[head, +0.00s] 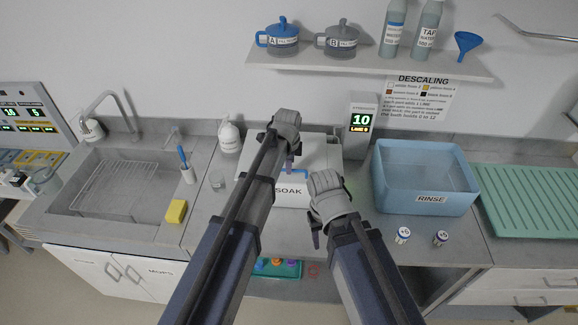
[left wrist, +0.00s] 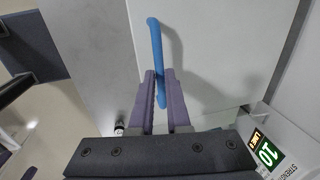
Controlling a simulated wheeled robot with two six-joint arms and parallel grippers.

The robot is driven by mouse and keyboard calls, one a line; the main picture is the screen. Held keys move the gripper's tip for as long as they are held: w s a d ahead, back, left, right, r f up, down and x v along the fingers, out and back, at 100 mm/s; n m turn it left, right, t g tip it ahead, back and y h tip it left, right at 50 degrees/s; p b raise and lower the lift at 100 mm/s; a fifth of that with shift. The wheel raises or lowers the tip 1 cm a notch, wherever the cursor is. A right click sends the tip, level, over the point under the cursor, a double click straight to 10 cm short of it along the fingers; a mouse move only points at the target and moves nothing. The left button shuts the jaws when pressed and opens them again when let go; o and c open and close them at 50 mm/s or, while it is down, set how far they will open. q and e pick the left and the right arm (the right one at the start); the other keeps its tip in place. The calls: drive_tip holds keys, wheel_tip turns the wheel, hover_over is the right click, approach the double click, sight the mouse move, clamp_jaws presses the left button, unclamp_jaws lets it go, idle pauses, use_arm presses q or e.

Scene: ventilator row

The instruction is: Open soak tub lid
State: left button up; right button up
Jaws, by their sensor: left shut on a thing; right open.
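The soak tub (head: 290,191) is a white box on the counter, labelled SOAK on its front. Its grey-white lid (head: 318,153) lies over the top; my arms hide much of it. A blue handle (head: 293,172) shows at the lid's front, and in the left wrist view the blue handle (left wrist: 156,50) runs between the fingers. My left gripper (head: 290,162) is shut on the blue handle; its purple fingers (left wrist: 161,90) close around it. My right gripper (head: 316,238) is open and empty, low in front of the tub's right side.
A blue RINSE tub (head: 425,178) and a strength display (head: 361,125) reading 10 stand right of the soak tub. Two small labelled cups (head: 403,235) sit at the counter's front. The sink (head: 120,185), yellow sponge (head: 176,211) and white bottle (head: 229,137) are left. A shelf (head: 370,64) hangs above.

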use_arm(q)
clamp_jaws()
idle(0.6)
idle(0.4)
drive_tip(key=shift+w+r+p, duration=0.2)
drive_tip(key=shift+r+p, duration=0.6)
drive_tip(key=shift+r, duration=0.05)
drive_tip(key=w+r+p, duration=0.8)
drive_tip(key=r+p, duration=0.4)
drive_tip(key=shift+w+r, duration=0.15)
drive_tip(key=shift+r, duration=0.05)
